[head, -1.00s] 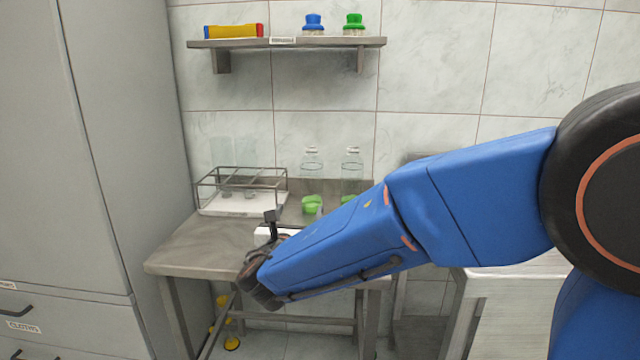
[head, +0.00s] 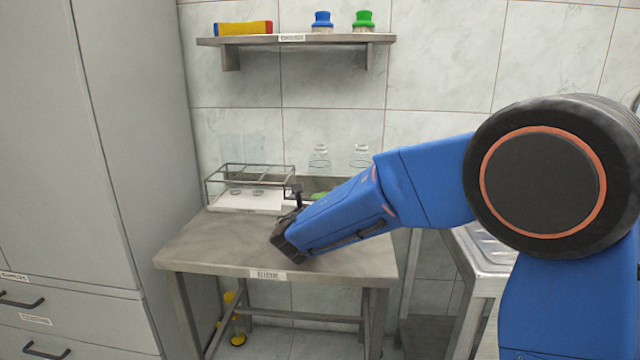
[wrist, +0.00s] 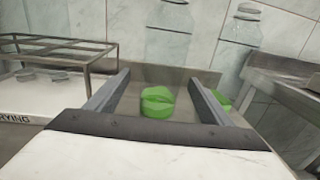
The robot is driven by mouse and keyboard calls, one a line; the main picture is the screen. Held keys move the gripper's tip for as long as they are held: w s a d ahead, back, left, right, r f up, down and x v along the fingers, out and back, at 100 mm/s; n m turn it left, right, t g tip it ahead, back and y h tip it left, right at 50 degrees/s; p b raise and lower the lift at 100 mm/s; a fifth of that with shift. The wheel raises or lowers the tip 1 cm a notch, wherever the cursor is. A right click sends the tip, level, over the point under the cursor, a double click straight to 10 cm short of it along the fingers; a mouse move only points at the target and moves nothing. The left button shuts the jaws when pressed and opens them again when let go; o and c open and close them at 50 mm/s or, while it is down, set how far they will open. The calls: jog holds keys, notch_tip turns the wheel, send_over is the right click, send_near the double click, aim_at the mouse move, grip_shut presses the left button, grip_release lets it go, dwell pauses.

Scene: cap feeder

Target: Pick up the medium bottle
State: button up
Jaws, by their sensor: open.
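Two clear bottles stand at the back of the steel table (head: 215,245): a left one (head: 319,160) and a right one (head: 360,158). They look similar in size, and I cannot tell which is the medium one. In the wrist view the left bottle (wrist: 170,30) and right bottle (wrist: 241,28) show beyond the fingers. A green ridged piece (wrist: 157,102) shows between the fingers, and another (wrist: 222,98) is just right of the right finger. My gripper (wrist: 160,82) is open, with nothing held. My arm hides the bottles' lower parts in the head view.
A wire-framed drying rack (head: 245,207) with clear vessels stands at the table's left back. A wall shelf (head: 300,41) above holds a red-yellow-blue box (head: 243,28), a blue-capped jar (head: 322,20) and a green-capped jar (head: 364,20). Grey cabinets (head: 120,150) stand left. The table's left front is clear.

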aim_at(321, 145)
jog(key=w, duration=0.4)
jog(key=shift+d, duration=0.35)
jog(key=c, duration=1.1)
notch_tip(321, 145, up, 15)
jog(key=shift+d, duration=0.1)
